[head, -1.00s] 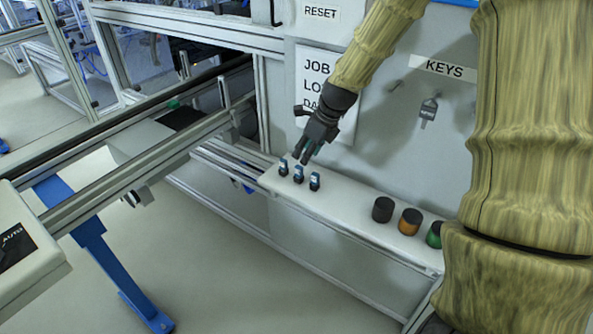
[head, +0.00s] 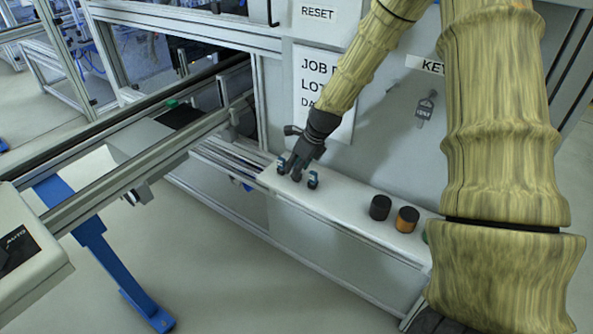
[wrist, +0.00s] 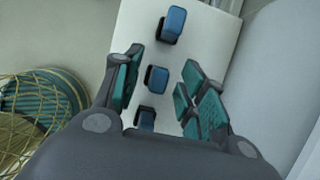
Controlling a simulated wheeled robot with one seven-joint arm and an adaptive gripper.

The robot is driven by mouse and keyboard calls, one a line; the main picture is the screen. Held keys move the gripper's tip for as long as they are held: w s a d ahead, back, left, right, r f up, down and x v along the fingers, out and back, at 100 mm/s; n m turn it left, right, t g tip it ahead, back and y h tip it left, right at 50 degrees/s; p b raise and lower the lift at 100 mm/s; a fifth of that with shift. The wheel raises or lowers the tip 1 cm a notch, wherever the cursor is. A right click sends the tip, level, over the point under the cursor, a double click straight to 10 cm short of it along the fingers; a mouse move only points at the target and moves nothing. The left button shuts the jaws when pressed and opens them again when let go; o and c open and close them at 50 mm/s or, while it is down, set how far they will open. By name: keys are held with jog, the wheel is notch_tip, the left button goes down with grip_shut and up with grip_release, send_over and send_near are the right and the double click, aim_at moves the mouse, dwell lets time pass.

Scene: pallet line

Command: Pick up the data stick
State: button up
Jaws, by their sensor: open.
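Three small dark sticks with blue faces stand in a row on a white shelf (head: 348,212). Which one is the data stick I cannot tell; they look alike. In the wrist view, one stick (wrist: 172,25) is beyond my fingertips, one stick (wrist: 157,78) is between my fingers, and one stick (wrist: 145,118) is nearer the palm, partly hidden. In the head view, the right stick (head: 313,180) shows clear of my gripper (head: 292,172), which hides most of the middle one. My gripper (wrist: 160,72) is open, low over the row, with a gap on both sides of the middle stick.
A black round cap (head: 380,207) and an orange one (head: 406,219) stand farther right on the shelf. A wall panel with a job sheet (head: 322,85) and a hanging key (head: 425,110) rises behind. A conveyor rail (head: 150,168) runs at the left.

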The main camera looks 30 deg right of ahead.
jog(key=shift+w+f, duration=0.1)
jog(key=shift+f, duration=0.15)
jog(key=c, duration=0.9)
jog(key=shift+o, duration=0.2)
jog(key=shift+r, duration=0.1)
